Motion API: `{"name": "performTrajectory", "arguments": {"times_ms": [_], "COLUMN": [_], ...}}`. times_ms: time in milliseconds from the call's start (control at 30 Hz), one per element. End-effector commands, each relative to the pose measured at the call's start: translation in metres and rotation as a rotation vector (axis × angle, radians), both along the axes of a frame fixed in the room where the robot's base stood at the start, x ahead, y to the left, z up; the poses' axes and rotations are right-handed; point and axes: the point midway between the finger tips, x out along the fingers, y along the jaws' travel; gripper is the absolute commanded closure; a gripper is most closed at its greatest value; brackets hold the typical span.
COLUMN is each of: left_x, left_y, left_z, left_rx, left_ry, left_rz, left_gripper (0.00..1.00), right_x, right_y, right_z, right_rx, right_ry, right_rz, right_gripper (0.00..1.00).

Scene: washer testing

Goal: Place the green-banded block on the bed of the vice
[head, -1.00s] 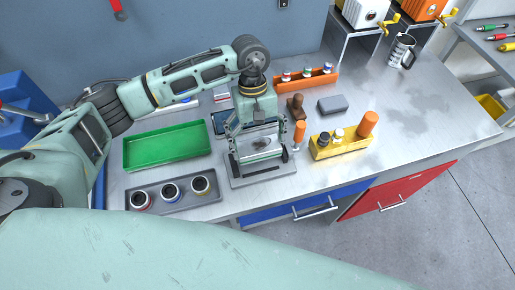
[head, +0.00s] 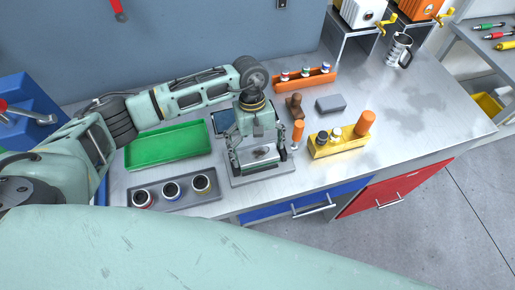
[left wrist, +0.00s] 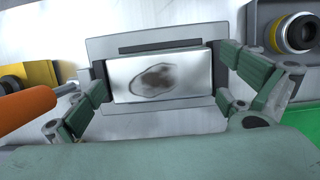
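My left gripper (head: 260,155) is over the vice (head: 262,178), its fingers pointing down. It is shut on a pale metal block (left wrist: 160,76) with a dark smudge on its top, one finger at each short end. I take this to be the green-banded block; no green band shows on it from above. In the left wrist view the block lies within the outline of the grey vice (left wrist: 150,45), nearly parallel to it. Its underside is hidden, so I cannot tell whether it touches the bed. My right gripper is not in view.
Close to the vice stand a grey tray (head: 172,206) with three banded cylinders, a green tray (head: 168,147), an orange-handled tool (head: 298,131) and a yellow rack (head: 338,149). A grey block (head: 331,103) and orange holder (head: 305,81) lie behind.

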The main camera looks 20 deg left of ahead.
Motion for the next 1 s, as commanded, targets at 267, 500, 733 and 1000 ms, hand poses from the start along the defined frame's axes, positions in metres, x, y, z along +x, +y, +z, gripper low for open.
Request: {"name": "performTrajectory", "arguments": {"times_ms": [267,500,733,1000], "left_x": [0.0,0.006,0.017,0.026], "left_y": [0.0,0.003,0.011,0.017], "left_z": [0.001,0.018,0.065,0.109], "left_rx": [0.0,-0.001,0.0,-0.001], "left_ry": [0.0,-0.005,-0.007,-0.003], "left_rz": [0.0,0.001,0.0,0.001], "left_gripper": [0.0,0.0,0.0,0.0], "right_x": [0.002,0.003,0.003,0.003], "right_y": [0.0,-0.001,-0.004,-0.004], "right_z": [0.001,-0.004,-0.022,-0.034], "right_rx": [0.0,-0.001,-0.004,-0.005], "right_ry": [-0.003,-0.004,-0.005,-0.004], "right_rz": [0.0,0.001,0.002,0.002], "right_gripper": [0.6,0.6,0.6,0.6]}}
